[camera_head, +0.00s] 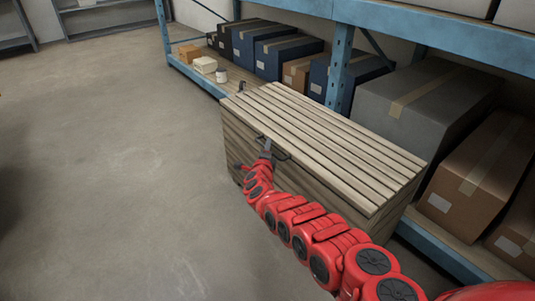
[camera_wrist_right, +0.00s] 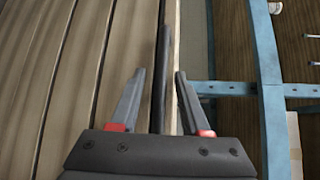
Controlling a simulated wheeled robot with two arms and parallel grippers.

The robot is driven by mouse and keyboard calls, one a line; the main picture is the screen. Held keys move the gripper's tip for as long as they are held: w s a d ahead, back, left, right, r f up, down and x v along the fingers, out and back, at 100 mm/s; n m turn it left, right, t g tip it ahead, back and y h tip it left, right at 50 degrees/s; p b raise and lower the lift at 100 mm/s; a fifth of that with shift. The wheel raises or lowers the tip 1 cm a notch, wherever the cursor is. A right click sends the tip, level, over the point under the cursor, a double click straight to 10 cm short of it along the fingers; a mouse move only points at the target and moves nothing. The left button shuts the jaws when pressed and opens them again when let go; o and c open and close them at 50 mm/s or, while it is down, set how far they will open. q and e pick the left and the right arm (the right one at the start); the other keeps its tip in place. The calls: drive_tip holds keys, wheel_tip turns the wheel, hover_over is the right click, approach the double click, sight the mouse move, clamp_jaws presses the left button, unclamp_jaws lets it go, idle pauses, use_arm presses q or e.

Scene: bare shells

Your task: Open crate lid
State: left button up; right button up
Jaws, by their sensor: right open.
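The wooden crate (camera_head: 232,140) stands on the floor against the shelving. Its slatted lid (camera_head: 325,137) lies flat and closed on top. A dark handle (camera_head: 283,154) shows at the lid's front edge, partly covered by my right gripper (camera_head: 266,147), which reaches it from the front. In the right wrist view the right gripper (camera_wrist_right: 160,76) is open. A dark bar, seemingly the handle (camera_wrist_right: 163,50), runs between its two fingers, with a finger on each side. The lid slats (camera_wrist_right: 75,70) fill the left of that view. My left gripper is not in view.
Blue shelving (camera_head: 345,55) stands close behind the crate, with an upper beam (camera_head: 435,30) over its rear side. A grey box (camera_head: 425,100) and a brown box (camera_head: 478,180) sit at right. Open floor (camera_head: 110,170) lies left of the crate.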

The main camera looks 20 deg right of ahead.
clamp_jaws()
idle(1.5)
